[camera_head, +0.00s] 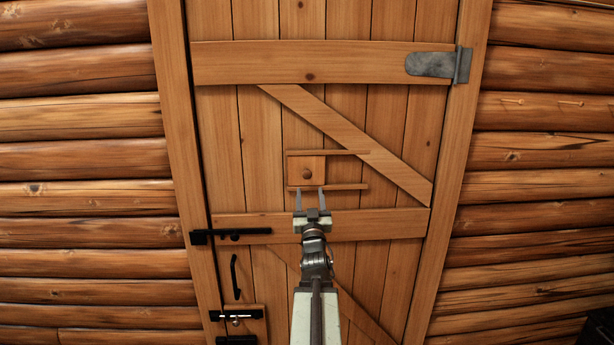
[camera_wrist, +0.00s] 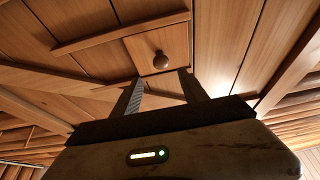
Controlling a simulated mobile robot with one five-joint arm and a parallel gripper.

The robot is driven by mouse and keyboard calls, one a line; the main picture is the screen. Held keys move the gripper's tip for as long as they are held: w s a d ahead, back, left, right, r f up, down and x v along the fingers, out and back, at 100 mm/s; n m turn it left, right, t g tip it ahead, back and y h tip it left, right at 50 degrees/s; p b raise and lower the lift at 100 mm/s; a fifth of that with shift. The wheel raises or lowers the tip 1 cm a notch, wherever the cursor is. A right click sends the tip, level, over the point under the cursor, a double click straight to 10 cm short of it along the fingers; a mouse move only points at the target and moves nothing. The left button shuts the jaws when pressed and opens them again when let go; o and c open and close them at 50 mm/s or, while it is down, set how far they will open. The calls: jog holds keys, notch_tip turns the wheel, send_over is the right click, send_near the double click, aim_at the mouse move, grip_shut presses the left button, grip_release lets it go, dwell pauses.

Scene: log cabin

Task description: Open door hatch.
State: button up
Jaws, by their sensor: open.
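The hatch (camera_head: 304,166) is a small square wooden panel with a round knob (camera_head: 307,174), set between two horizontal rails on the plank door (camera_head: 347,110). It sits at the left part of the rails. My gripper (camera_head: 309,192) is open and empty, pointing up just below the knob, over the lower rail in the head view. In the wrist view the knob (camera_wrist: 160,60) lies beyond and between the two fingers (camera_wrist: 162,82), apart from them. The hatch panel (camera_wrist: 140,45) shows behind it. Part of the lower rail is hidden by the gripper.
A black bolt (camera_head: 232,236), a black handle (camera_head: 235,276) and a lock (camera_head: 236,316) are on the door's left side. A grey hinge (camera_head: 440,64) is at the upper right. A diagonal brace (camera_head: 350,140) crosses near the rails. Log walls (camera_head: 85,190) flank the door.

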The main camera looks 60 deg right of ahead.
aim_at(308, 176)
jog(key=p+x, duration=0.3)
jog(key=x, duration=0.4)
jog(key=shift+w+d+r, duration=0.1)
jog(key=shift+w+d, duration=0.15)
jog(key=shift+d, duration=0.05)
grip_shut()
dwell(1.0)
